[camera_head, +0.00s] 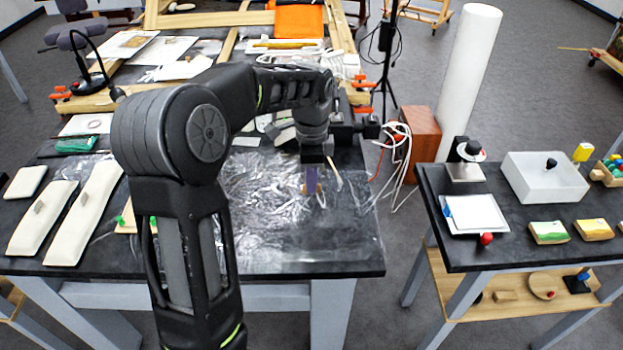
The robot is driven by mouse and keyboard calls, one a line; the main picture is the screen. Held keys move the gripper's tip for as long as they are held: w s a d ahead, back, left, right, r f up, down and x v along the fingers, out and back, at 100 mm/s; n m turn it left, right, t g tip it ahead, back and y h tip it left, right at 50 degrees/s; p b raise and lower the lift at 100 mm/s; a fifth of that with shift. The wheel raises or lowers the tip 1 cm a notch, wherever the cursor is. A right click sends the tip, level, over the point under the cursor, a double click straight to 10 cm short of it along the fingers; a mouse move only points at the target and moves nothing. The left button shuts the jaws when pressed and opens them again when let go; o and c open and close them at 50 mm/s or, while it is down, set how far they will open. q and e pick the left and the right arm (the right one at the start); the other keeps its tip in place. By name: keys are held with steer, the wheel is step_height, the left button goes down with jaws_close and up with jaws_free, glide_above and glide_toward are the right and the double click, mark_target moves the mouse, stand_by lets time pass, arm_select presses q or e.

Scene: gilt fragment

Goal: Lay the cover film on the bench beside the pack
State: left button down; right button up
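A clear, crinkled film (262,205) lies spread over the dark bench (335,262), shiny with creases, reaching toward the front edge. My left arm comes in from the bottom left and bends over the bench. My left gripper (312,178) points down over the film's right part. A small purple and tan piece shows at its fingertips; I cannot tell whether it is held or lies beneath. The finger gap is too small to read. I cannot make out the pack for certain; my arm hides part of the bench. My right gripper is not in view.
Long cream pads (85,215) lie at the bench's left. Papers, wooden frames and an orange cloth (299,20) fill the back. A second table (520,250) at right holds a white tub (541,184) and small blocks. The bench's front right is fairly clear.

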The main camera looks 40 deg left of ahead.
arm_select(q)
steer(key=shift+f, duration=0.4)
steer(key=c, duration=1.6)
jaws_free()
steer(key=shift+c, duration=0.2)
steer(key=shift+r, duration=0.15)
steer(key=shift+r, duration=0.25)
step_height(320, 180, up, 12)
steer(key=p, duration=0.3)
steer(key=shift+r, duration=0.25)
